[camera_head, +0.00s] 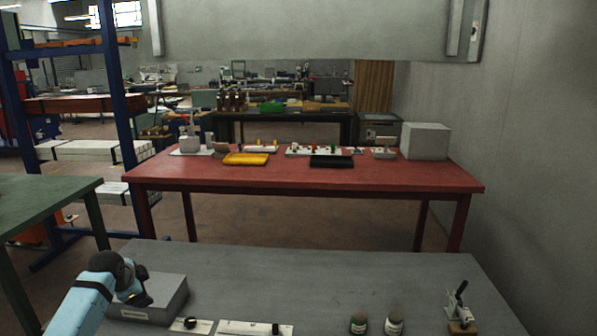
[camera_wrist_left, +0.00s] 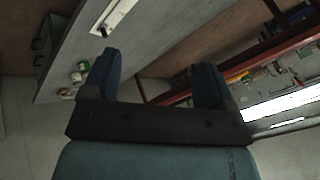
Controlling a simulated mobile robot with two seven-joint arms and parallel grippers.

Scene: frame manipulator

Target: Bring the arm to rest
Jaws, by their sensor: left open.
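My left gripper (camera_wrist_left: 155,78) is open in the left wrist view, with its two dark blue fingers spread apart and nothing between them. In the head view my light blue left arm comes in at the lower left. Its dark wrist end is over or beside a grey box (camera_head: 168,296) on the grey table (camera_head: 300,270); I cannot tell whether they touch. The fingers are hard to make out there. My right gripper does not show in either view.
On the grey table are a white plate (camera_head: 240,328), two small bottles (camera_head: 358,325) (camera_head: 393,327) and a toggle clamp (camera_head: 460,312). A red table (camera_head: 300,176) with trays stands behind. A green table (camera_head: 45,205) is at left. The grey table's middle is clear.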

